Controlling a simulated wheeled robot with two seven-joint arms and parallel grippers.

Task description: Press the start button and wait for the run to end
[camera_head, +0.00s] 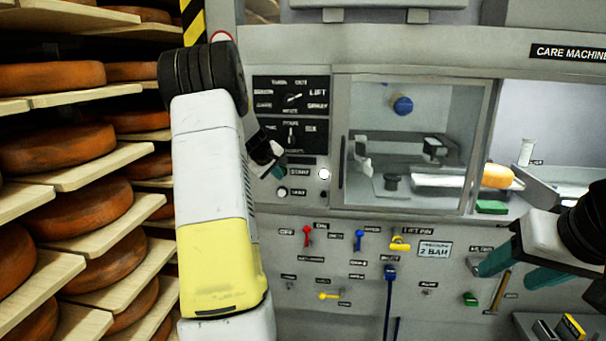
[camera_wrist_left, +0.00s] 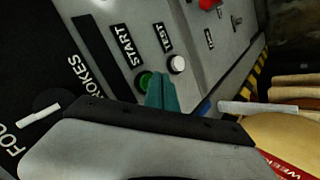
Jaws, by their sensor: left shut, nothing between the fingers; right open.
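The green start button (camera_wrist_left: 144,82) shows in the left wrist view beside its START label (camera_wrist_left: 123,46). My left gripper (camera_wrist_left: 157,84) is shut and empty; its teal fingertips overlap the button's right edge in that view. I cannot tell whether they touch it. In the head view my left gripper (camera_head: 278,170) is at the panel, left of the START label, and hides the start button. A white button (camera_wrist_left: 177,64) by the TEST label is just beside the fingers. My right gripper (camera_head: 503,275) is open and empty, in front of the machine's lower right panel.
Shelves of orange cheese wheels (camera_head: 60,155) stand at the left. The machine's window (camera_head: 415,130) is right of the button panel. Dials (camera_head: 290,98) are above the buttons. Several coloured levers, including a red one (camera_head: 307,236), are on the front below. A cheese piece (camera_head: 497,176) lies at the right opening.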

